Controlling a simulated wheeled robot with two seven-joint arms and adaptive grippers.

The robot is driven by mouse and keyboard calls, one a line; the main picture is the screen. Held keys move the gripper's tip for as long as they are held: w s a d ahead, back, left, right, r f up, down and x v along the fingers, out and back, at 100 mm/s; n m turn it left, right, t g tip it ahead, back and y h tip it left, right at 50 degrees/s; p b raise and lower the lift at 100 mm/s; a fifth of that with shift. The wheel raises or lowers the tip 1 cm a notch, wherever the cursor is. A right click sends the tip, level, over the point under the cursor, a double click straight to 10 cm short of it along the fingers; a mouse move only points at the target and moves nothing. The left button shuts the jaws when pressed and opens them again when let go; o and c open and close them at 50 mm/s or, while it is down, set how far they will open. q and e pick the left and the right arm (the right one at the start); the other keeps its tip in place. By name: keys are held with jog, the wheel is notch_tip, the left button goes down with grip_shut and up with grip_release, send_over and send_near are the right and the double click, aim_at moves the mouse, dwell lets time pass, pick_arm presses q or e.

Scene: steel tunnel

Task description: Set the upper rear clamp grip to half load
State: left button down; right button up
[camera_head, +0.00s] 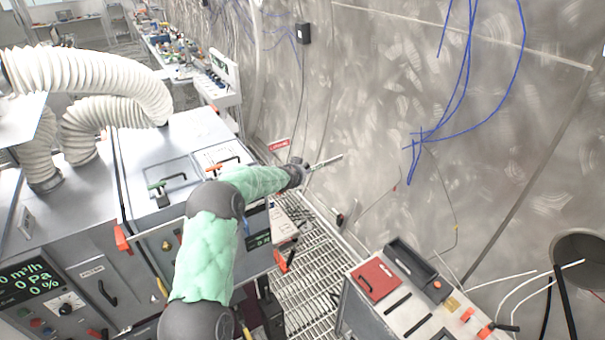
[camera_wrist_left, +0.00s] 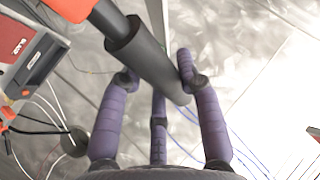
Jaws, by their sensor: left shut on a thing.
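In the left wrist view, my left gripper (camera_wrist_left: 158,78) has its purple fingers closed around a dark grey cylindrical grip (camera_wrist_left: 140,45). The grip lies slanted between the two outer fingers, and its rounded lower end shows past the fingertips. A narrower dark shaft and an orange-red part (camera_wrist_left: 70,8) join it at the upper left. In the head view, my green-sleeved left arm reaches up and right to a dark wrist end beside the wall. The fingers and the held grip cannot be made out clearly there. I cannot read any load marking. My right gripper is not in view.
A grey cabinet (camera_head: 92,262) with displays stands at left under white ribbed hoses (camera_head: 95,75). A bench with a red panel (camera_head: 375,279) stands at lower right. Floor grating (camera_head: 310,285) lies between them. Blue cables (camera_head: 465,75) hang on the metal wall.

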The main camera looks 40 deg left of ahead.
pick_arm(q)
jog(key=c, duration=0.8)
grip_release()
jog(key=shift+s+d+r, duration=0.1)
jog(key=shift+s+r, duration=0.25)
jog(key=shift+s, duration=0.1)
jog(key=v, duration=1)
jog(key=shift+s+d+r, duration=0.1)
jog(key=shift+s+d, duration=0.05)
jog(key=shift+s, duration=0.15)
